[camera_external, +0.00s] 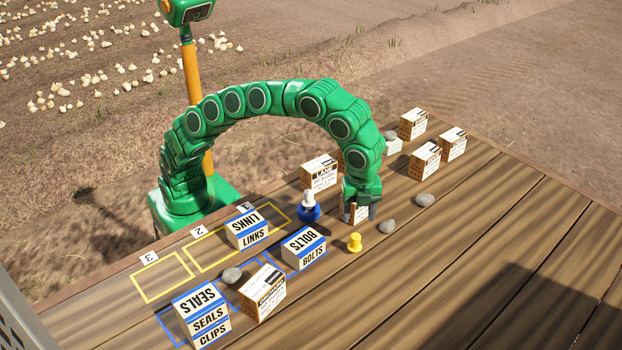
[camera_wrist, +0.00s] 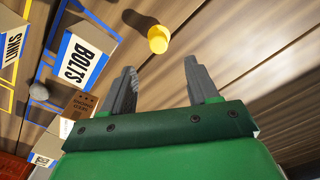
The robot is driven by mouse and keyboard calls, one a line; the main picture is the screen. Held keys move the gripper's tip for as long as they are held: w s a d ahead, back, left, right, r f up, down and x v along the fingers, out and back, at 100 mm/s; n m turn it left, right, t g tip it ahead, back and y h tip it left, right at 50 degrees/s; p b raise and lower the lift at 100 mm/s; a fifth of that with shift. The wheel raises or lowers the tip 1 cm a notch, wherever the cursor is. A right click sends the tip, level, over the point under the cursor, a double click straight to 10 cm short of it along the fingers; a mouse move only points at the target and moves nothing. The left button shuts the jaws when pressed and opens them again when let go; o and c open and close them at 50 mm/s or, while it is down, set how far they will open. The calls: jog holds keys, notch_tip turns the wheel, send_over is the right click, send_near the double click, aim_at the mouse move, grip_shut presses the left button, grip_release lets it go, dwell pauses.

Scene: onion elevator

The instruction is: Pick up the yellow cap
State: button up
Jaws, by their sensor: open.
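The yellow cap (camera_external: 355,243) sits on the wooden deck, just in front of my gripper (camera_external: 359,213) in the external view. It also shows in the wrist view (camera_wrist: 158,40), a little beyond the fingertips and near the middle of the gap. My gripper (camera_wrist: 162,75) is open, with bare planks showing between its two grey fingers. It points down and is apart from the cap. A small printed carton face shows between the fingers in the external view; I cannot tell its exact depth.
The BOLTS box (camera_external: 304,247) stands left of the cap, the LINKS box (camera_external: 247,228) farther left. A blue-and-white object (camera_external: 309,209) stands left of my gripper. Grey stones (camera_external: 387,227) lie to the right. The SEALS box (camera_external: 203,314) is front left. The right front deck is clear.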

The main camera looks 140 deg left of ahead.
aim_at(356, 234)
jog(key=shift+f, duration=2)
jog(key=shift+s+a+f, duration=0.1)
jog(key=shift+s+f, duration=0.1)
jog(key=shift+f, duration=1.4)
jog(key=shift+s+a+f, duration=0.1)
jog(key=shift+s+f, duration=0.1)
jog(key=shift+f, duration=1.4)
grip_shut()
jog(key=shift+r, duration=0.2)
jog(key=shift+r, duration=1.45)
jog(key=shift+s+d+r, duration=0.1)
jog(key=shift+s+r, duration=0.25)
jog(key=shift+r, duration=0.15)
jog(key=s+d+r, duration=0.4)
jog(key=s+r, duration=0.5)
jog(key=s, duration=0.3)
jog(key=shift+s, duration=0.35)
